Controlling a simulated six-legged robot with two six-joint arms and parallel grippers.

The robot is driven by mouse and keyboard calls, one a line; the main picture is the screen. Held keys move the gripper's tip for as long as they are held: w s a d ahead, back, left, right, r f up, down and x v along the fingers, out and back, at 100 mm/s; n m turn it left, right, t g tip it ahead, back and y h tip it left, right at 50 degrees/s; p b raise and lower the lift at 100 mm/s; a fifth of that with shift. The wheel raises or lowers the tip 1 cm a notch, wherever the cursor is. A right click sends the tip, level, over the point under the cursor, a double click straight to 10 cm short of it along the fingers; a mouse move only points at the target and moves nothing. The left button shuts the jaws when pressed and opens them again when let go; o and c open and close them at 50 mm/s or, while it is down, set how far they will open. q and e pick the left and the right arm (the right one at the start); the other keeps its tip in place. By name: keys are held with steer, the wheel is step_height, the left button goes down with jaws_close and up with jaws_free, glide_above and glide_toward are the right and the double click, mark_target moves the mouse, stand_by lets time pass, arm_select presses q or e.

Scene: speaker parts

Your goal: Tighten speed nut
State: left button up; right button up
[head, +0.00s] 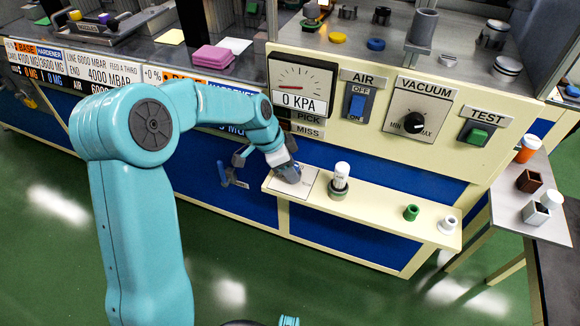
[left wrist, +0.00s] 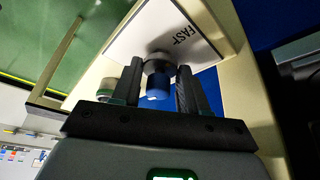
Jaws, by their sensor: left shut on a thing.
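My left gripper (head: 288,173) is low over the left end of the narrow cream shelf (head: 378,209), above a white card (head: 308,181). In the left wrist view my left gripper (left wrist: 158,88) is shut on a small round part (left wrist: 157,82), grey at its far end and blue nearer me. The card (left wrist: 205,42) lies behind the part and bears the word FAST. I cannot tell whether this part is the speed nut, nor whether it touches the card. My right gripper is not in view.
A white-topped cylinder (head: 341,173) stands in a grey-green base right of the card. A green ring-shaped part (head: 411,212) and a white one (head: 448,225) stand farther right. The console panel with gauge (head: 301,85) and switches rises behind the shelf.

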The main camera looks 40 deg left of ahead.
arm_select(q)
steer(key=shift+w+a+m, duration=0.1)
steer(key=shift+w+m, duration=0.05)
steer(key=shift+m, duration=0.45)
steer(key=shift+r+g, duration=0.1)
steer(key=shift+g, duration=0.2)
steer(key=o, duration=1.1)
steer(key=shift+c, duration=0.2)
steer(key=p+v, duration=0.3)
steer(key=v, duration=1.3)
steer(key=shift+a+p, duration=0.25)
steer(key=shift+p, duration=0.1)
